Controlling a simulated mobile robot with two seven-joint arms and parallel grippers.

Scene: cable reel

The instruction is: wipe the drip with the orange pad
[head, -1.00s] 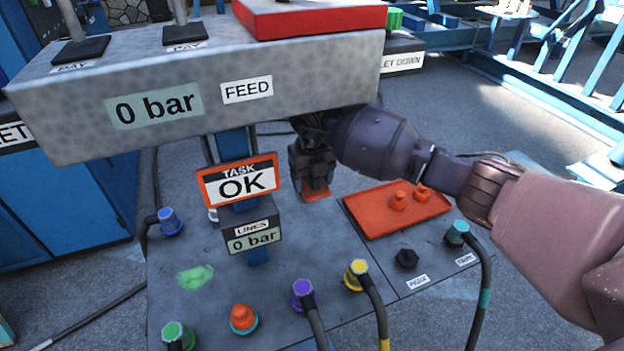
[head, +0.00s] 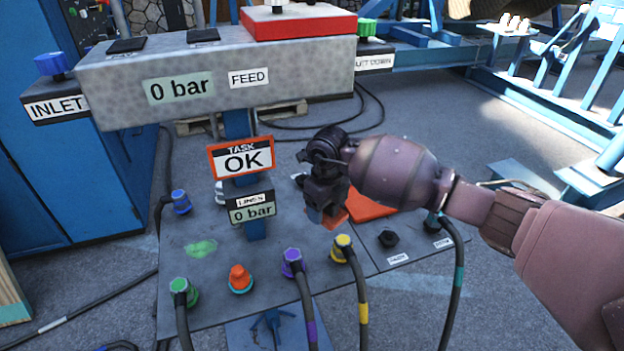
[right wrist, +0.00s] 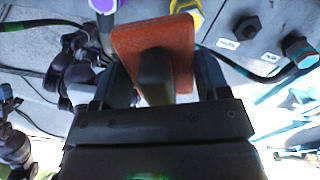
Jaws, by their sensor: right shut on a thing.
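My right gripper (head: 325,205) is shut on the orange pad (head: 336,218), just above the grey panel (head: 220,285) in the head view. The pad fills the upper middle of the right wrist view (right wrist: 165,48), tilted between the fingers. The green drip (head: 201,249) lies on the panel's left part, well to the left of the pad and apart from it. My left gripper is not in the head view.
The sign post with the OK sign (head: 241,157) stands between the pad and the drip. Connectors with hoses, purple (head: 292,256), yellow (head: 343,242) and green (head: 180,287), and an orange-capped one (head: 240,278) stand along the front. The feed block (head: 220,85) overhangs the back. A red tray (head: 368,206) is partly hidden.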

